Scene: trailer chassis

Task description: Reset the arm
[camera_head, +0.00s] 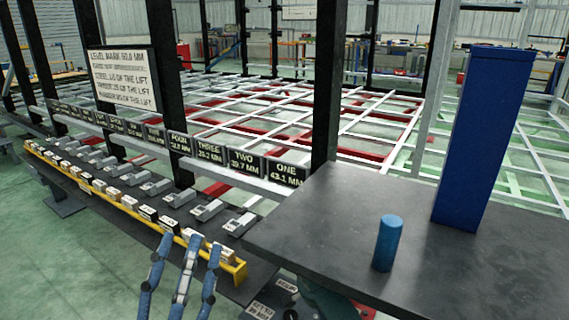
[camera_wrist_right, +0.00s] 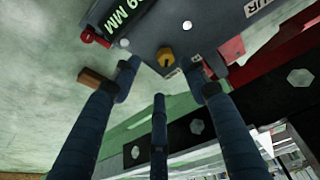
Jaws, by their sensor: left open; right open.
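My left gripper (camera_head: 190,244) is at the bottom of the head view, its blue fingers spread apart and pointing up the picture. It appears in front of the yellow rail (camera_head: 128,209), with nothing seen between its fingers. My right gripper (camera_wrist_right: 160,80) shows in the right wrist view with its three dark blue fingers spread. No object is held there. Beyond its fingertips are a dark grey panel (camera_wrist_right: 215,30) with part of a "MM" label and a small yellow-orange knob (camera_wrist_right: 165,57). I cannot tell whether any fingertip touches the panel.
A dark table (camera_head: 330,215) at the right bears a blue cylinder (camera_head: 387,243) and a tall blue block (camera_head: 484,140). Numbered plaques (camera_head: 285,172) line a beam by black posts. A white sign (camera_head: 123,80) hangs at left. Green floor (camera_head: 60,270) is open at lower left.

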